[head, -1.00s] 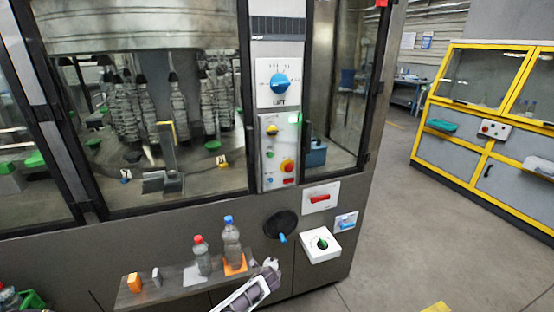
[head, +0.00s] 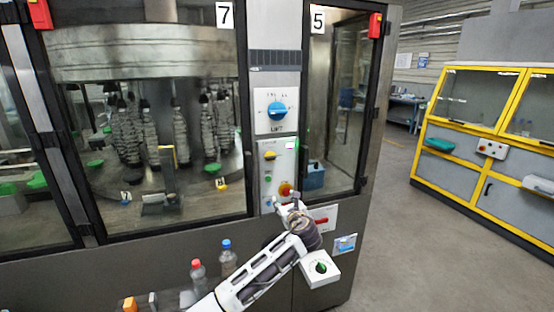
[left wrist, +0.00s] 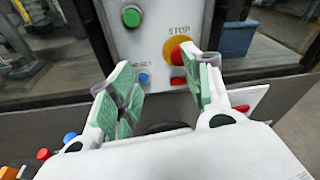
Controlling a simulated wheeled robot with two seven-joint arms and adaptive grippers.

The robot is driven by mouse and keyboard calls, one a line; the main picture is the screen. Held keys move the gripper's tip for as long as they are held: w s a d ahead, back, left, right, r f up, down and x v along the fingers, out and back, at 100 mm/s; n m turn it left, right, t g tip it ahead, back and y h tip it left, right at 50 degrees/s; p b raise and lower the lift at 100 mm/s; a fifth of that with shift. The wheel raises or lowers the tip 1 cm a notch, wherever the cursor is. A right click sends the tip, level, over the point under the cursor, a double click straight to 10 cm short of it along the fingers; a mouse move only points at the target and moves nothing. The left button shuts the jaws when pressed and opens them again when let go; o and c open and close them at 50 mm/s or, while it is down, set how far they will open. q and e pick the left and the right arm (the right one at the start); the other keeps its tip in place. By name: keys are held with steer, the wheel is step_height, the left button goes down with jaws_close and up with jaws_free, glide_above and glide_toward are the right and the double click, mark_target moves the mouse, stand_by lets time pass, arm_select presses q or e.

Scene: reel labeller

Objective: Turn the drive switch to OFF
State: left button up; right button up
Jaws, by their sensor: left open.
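No switch label reading drive is legible to me, so I cannot tell which control is the drive switch. The left wrist view shows the stop button (left wrist: 176,48), the green button (left wrist: 131,16) and a small blue button (left wrist: 144,79). My left gripper (head: 291,206) is open and empty in front of the panel's lower end; its fingers (left wrist: 160,62) point at the panel, with the stop button beyond the right finger. My right gripper is out of view.
A blue LIFT knob (head: 277,110) sits above the panel. A red handle (head: 321,221) and a white box with a green-and-black dial (head: 321,267) are at right of my arm. Bottles (head: 228,257) stand below. Floor at right (head: 400,255) is open.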

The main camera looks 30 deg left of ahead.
mark_target(272, 159)
arm_select(q)
steer(key=s+d+r+y, duration=0.1)
steer(key=s+r, duration=0.1)
steer(key=r, duration=0.4)
steer(key=s+r+m+y, duration=0.1)
steer(key=s+r, duration=0.1)
steer(key=r, duration=0.5)
steer(key=shift+d+y+p, duration=0.3)
steer(key=shift+d+p, duration=0.05)
steer(key=shift+w, duration=0.1)
steer(key=shift+p+x, duration=1.3)
steer(key=shift+x, duration=5.6)
